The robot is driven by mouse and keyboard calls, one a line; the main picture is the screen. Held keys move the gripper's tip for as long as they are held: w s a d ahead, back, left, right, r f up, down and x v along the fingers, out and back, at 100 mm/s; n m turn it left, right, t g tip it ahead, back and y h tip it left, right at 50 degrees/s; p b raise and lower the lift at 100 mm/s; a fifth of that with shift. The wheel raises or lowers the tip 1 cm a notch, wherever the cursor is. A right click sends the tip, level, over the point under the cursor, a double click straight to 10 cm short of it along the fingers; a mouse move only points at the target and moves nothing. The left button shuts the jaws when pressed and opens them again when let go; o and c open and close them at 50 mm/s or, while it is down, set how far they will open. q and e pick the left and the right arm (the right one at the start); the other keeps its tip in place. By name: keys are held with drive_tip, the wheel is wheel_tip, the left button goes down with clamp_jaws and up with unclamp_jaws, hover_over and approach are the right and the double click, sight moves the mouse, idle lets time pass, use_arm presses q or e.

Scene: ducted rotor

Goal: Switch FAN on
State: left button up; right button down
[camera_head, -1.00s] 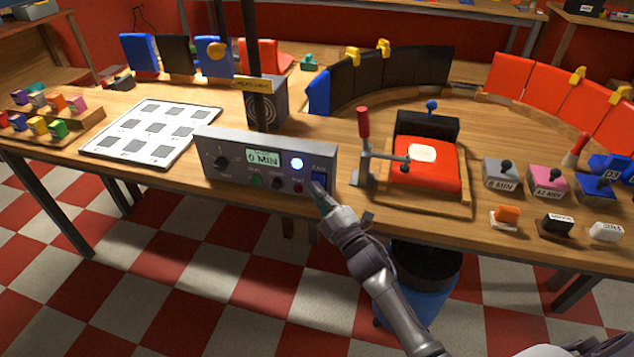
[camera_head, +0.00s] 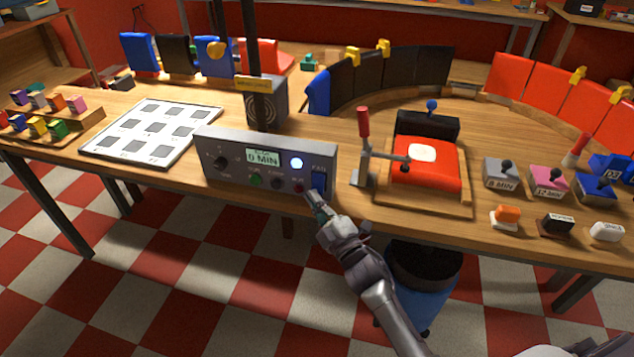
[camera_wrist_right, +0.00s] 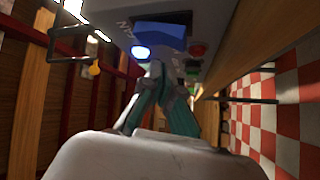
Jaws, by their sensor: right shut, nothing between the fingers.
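The grey control box (camera_head: 225,180) stands at the table's front edge, its display reading 0 MIN. The blue FAN rocker switch (camera_head: 319,183) is at the right end of its front, under the FAN label. It also shows in the wrist view as a blue block (camera_wrist_right: 160,38). I cannot tell which way it is tipped. My right gripper (camera_head: 311,197) is shut and empty, its tips just below and left of the switch, near the red button (camera_wrist_right: 197,50). In the wrist view the tips (camera_wrist_right: 157,70) look apart from the switch. My left gripper is not in view.
A round light (camera_head: 297,163) on the box glows bluish white. A dark knob (camera_head: 221,163) and a green button (camera_head: 256,181) share its front. A clamp with a red handle (camera_head: 363,122) stands to the right. A white grid board (camera_head: 93,145) lies to the left.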

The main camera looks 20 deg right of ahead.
drive_tip(key=s, duration=0.1)
drive_tip(key=s+a+f, duration=0.1)
drive_tip(key=s+a, duration=0.1)
drive_tip(key=shift+s+a+f, duration=0.15)
drive_tip(key=shift+s+f, duration=0.05)
drive_tip(key=shift+f, duration=0.2)
drive_tip(key=s+d+f+m+g+h, duration=0.1)
drive_tip(key=s+f+m+g, duration=0.3)
drive_tip(key=f, duration=0.7)
drive_tip(key=s+d+f+m+g+h, duration=0.15)
drive_tip(key=s+f, duration=0.45)
drive_tip(key=f, duration=0.6)
drive_tip(key=s+f+m+g+h, duration=0.15)
drive_tip(key=s+f+g, duration=0.3)
drive_tip(key=f, duration=0.65)
drive_tip(key=s+d+f+m+g, duration=0.1)
drive_tip(key=s+f, duration=0.4)
drive_tip(key=s, duration=0.6)
drive_tip(key=s+d+f+m+g, duration=0.2)
drive_tip(key=s+f+g, duration=0.3)
drive_tip(key=s, duration=0.7)
drive_tip(key=s+d+f+m+g, duration=0.1)
drive_tip(key=s+f+m+g, duration=0.2)
drive_tip(key=s+f, duration=0.4)
drive_tip(key=s, duration=0.4)
drive_tip(key=shift+s+d+m+h, duration=0.3)
drive_tip(key=shift+f, duration=0.1)
